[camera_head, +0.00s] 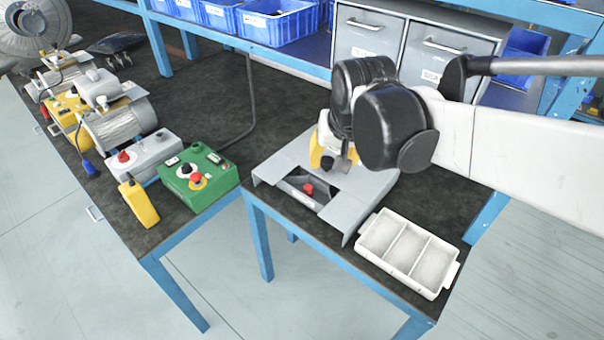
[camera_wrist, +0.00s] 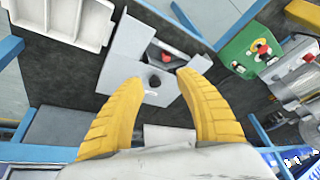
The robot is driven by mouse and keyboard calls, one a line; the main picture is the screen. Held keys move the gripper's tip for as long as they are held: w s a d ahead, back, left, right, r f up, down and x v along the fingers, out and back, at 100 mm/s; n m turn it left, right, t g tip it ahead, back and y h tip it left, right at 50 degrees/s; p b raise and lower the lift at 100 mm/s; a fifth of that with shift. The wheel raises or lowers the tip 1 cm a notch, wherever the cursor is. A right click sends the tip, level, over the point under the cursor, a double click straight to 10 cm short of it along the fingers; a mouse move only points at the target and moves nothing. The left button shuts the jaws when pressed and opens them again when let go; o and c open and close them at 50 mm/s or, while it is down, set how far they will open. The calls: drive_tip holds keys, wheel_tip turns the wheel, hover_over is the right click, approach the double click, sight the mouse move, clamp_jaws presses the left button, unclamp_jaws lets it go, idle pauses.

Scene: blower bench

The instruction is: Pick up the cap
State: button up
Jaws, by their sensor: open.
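A grey sheet-metal fixture (camera_head: 283,163) stands on the front bench, with a recess in its top. A small red cap-like piece (camera_head: 308,189) sits in the recess; it also shows in the wrist view (camera_wrist: 166,57). A small black round piece (camera_wrist: 155,82) sits on the fixture's plate near the recess. I cannot tell which of the two is the cap. My gripper (camera_wrist: 162,79) has its yellow fingers spread apart, with nothing held. It is above the fixture; in the wrist view the black piece appears between the fingertips. My arm hides part of the fixture in the head view.
A white three-compartment tray (camera_head: 368,235) stands right of the fixture, looking empty. A green control box (camera_head: 212,172), yellow pendant (camera_head: 139,203) and motors (camera_head: 118,125) stand left. Grey drawers (camera_head: 366,43) and blue bins (camera_head: 278,20) are behind. Dark bench top is clear between.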

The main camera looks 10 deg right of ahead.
drive_tip(key=w+f+m+g, duration=0.2)
drive_tip(key=w+f, duration=0.6)
drive_tip(key=w, duration=0.4)
drive_tip(key=m+g+b, duration=0.2)
hover_over(308, 187)
drive_tip(key=shift+h, duration=0.3)
wheel_tip(308, 187, down, 14)
drive_tip(key=shift+f, duration=0.1)
wheel_tip(308, 187, down, 6)
drive_tip(key=b, duration=0.3)
drive_tip(key=shift+w, duration=0.1)
drive_tip(key=shift+r, duration=0.2)
drive_tip(key=c, duration=0.6)
